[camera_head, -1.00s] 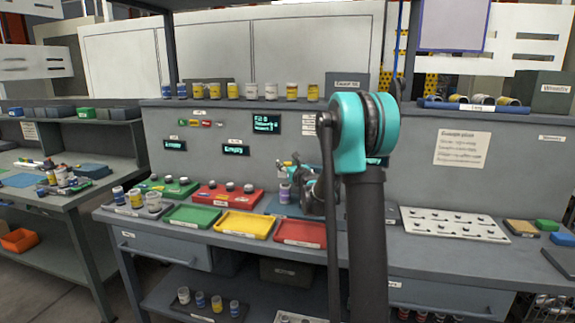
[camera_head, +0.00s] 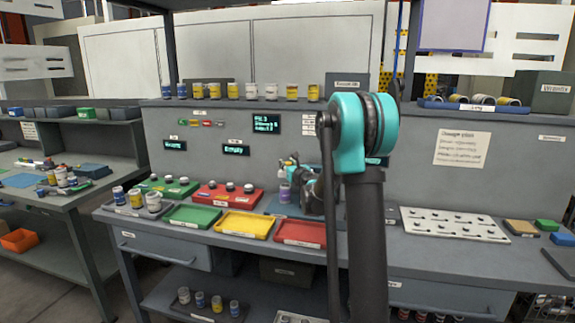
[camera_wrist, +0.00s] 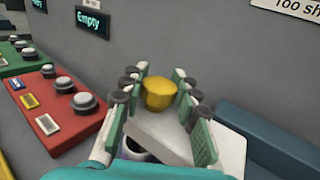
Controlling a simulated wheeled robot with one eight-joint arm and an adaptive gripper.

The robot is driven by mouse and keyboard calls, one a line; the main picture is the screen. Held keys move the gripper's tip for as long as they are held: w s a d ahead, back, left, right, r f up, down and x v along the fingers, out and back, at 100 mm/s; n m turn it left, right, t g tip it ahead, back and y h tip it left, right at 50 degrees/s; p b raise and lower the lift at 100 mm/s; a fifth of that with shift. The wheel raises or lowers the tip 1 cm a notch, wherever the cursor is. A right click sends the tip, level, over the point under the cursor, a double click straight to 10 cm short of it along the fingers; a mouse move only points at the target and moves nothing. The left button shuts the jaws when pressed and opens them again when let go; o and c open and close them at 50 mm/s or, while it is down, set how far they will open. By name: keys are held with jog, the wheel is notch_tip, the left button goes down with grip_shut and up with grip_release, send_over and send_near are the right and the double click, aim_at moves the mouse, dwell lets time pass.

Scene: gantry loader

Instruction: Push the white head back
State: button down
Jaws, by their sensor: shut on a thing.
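The white head (camera_wrist: 228,150) shows in the wrist view as a pale block under and between my fingers, extending past the right finger. A yellow knob (camera_wrist: 160,93) stands at its far end. My gripper (camera_wrist: 160,98) has its teal-padded fingers on both sides of the knob, closed on it. A dark round opening (camera_wrist: 136,150) shows below the fingers, partly hidden. In the head view my gripper (camera_head: 297,180) is at the back of the bench, mostly hidden by my arm. A purple-labelled jar (camera_head: 284,192) stands just left of it.
A red button box (camera_wrist: 62,105) is left of my gripper, with a green one (camera_wrist: 20,57) beyond. A blue block (camera_wrist: 275,135) lies right. Green, yellow and red trays (camera_head: 243,225) line the bench front. The grey back panel (camera_wrist: 190,40) stands close behind.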

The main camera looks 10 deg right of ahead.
jog(key=s+d, duration=0.1)
jog(key=d, duration=0.1)
jog(key=s+d, duration=0.1)
jog(key=d, duration=0.2)
jog(key=s+d, duration=0.1)
jog(key=d, duration=0.2)
jog(key=shift+s+d, duration=0.1)
jog(key=shift+s, duration=0.1)
jog(key=c, duration=1.1)
grip_release()
jog(key=shift+d, duration=0.15)
jog(key=shift+s, duration=0.1)
jog(key=s+d, duration=0.2)
jog(key=s, duration=0.9)
jog(key=shift+s, duration=0.35)
jog(key=shift+d, duration=0.1)
